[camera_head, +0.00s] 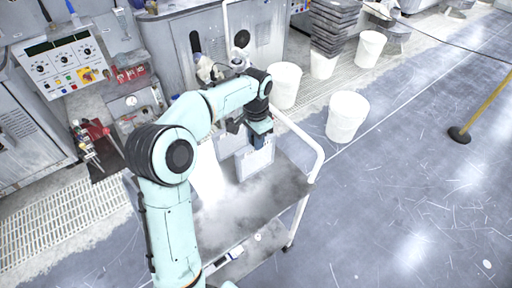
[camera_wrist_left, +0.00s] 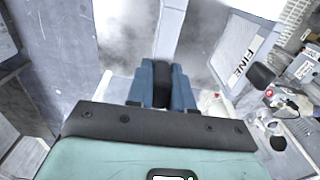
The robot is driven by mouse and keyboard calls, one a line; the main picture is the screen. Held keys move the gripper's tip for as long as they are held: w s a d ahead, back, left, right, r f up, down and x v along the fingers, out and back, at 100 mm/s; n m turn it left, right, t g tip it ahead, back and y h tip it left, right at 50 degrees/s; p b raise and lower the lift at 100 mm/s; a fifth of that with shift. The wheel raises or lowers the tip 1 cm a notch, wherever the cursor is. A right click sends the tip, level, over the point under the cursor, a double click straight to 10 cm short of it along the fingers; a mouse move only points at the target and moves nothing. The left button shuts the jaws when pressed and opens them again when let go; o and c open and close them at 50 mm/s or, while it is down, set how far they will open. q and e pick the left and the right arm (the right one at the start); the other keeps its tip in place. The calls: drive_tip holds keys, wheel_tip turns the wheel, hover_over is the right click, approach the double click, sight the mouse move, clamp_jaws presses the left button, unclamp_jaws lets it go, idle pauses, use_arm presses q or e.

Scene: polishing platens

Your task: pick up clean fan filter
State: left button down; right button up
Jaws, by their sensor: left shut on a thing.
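A pale, square framed panel, which looks like the fan filter (camera_head: 254,162), hangs upright below my left gripper (camera_head: 260,132) over the cart's top. The exact grip is hidden behind the fingers. My right gripper is not in view.
The grey cart top (camera_head: 264,205) has a white rail (camera_head: 300,140) on its right. White buckets (camera_head: 346,116) stand on the floor beyond. A panel marked FINE (camera_wrist_left: 245,55) stands at the right in the wrist view. A control panel (camera_head: 66,66) is at the left.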

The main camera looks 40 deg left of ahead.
use_arm(q)
wheel_tip(320, 180, up, 12)
drive_tip(key=shift+w+r+p, duration=0.1)
drive_tip(key=shift+r+p, duration=0.05)
drive_tip(key=shift+p, duration=0.3)
drive_tip(key=shift+r, duration=0.7)
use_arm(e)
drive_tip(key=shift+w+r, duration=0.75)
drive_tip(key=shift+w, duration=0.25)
